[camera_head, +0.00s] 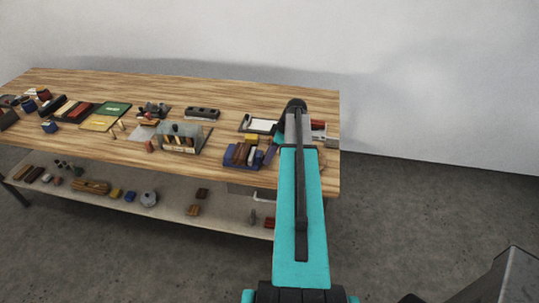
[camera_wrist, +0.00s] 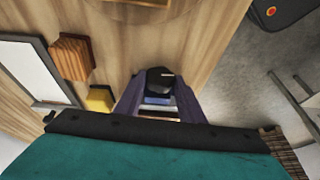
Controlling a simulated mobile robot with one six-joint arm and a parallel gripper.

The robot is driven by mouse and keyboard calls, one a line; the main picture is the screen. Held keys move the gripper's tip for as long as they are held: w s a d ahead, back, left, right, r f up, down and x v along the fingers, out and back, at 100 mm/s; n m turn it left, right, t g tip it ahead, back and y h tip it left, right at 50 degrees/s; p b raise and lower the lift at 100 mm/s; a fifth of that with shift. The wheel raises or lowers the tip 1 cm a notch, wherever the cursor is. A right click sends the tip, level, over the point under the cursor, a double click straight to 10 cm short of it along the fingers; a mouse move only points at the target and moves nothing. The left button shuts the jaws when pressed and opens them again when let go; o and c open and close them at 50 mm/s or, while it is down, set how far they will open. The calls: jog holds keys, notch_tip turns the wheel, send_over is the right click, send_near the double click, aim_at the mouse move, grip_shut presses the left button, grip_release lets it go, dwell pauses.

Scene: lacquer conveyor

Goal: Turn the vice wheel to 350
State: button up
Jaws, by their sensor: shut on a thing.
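My gripper (camera_wrist: 160,86) shows in the wrist view as two purple-grey fingers, shut on a dark rounded part (camera_wrist: 160,76). Pale and bluish bands show between the fingers, below that part. I cannot tell from these views whether it is the vice wheel. No scale or number can be read on it. In the head view my teal arm reaches over the right end of the bench and hides most of my gripper and what it holds.
The wooden bench (camera_head: 110,82) holds several tools and blocks to the left. A white panel in a dark frame (camera_wrist: 25,72), a brown block (camera_wrist: 71,57) and a yellow block (camera_wrist: 100,99) stand near my gripper. A lower shelf (camera_head: 110,206) carries small items.

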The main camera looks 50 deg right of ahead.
jog(key=shift+w+d, duration=0.1)
jog(key=shift+d, duration=0.05)
jog(key=shift+w+d+f+m+g+y, duration=0.1)
jog(key=shift+d+m+g+y, duration=0.1)
jog(key=shift+g+y, duration=0.45)
jog(key=shift+w+d+f+m+g+y, duration=0.1)
jog(key=shift+d+m+g+y, duration=0.2)
jog(key=shift+y, duration=0.65)
jog(key=shift+g+y, duration=0.65)
jog(key=shift+y, duration=0.55)
jog(key=shift+p, duration=0.3)
jog(key=o, duration=1)
jog(key=shift+o, duration=0.2)
jog(key=shift+a, duration=0.25)
jog(key=shift+h, duration=0.3)
